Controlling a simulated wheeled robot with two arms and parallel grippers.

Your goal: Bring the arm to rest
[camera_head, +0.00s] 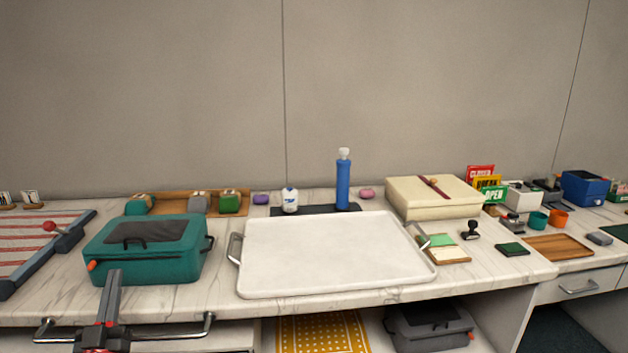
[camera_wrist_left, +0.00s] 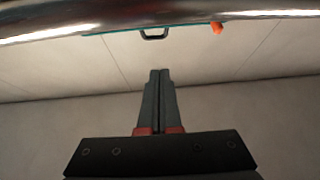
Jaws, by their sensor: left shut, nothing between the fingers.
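My left gripper (camera_head: 115,274) is at the lower left of the head view, in front of the counter's front edge and the teal case (camera_head: 150,250). Its fingers point up in the picture. In the left wrist view the gripper (camera_wrist_left: 160,73) has its two dark fingers together with nothing between them. A shiny metal bar (camera_wrist_left: 60,22) crosses the top of that view, with a dark handle and an orange latch (camera_wrist_left: 217,28) just below it. My right gripper is not in view.
A metal rail (camera_head: 190,335) runs along the counter front beside my left gripper. A large white tray (camera_head: 330,255) fills the middle of the counter. A blue bottle (camera_head: 343,185) and a cream box (camera_head: 435,200) stand behind. A grey case (camera_head: 430,330) sits below.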

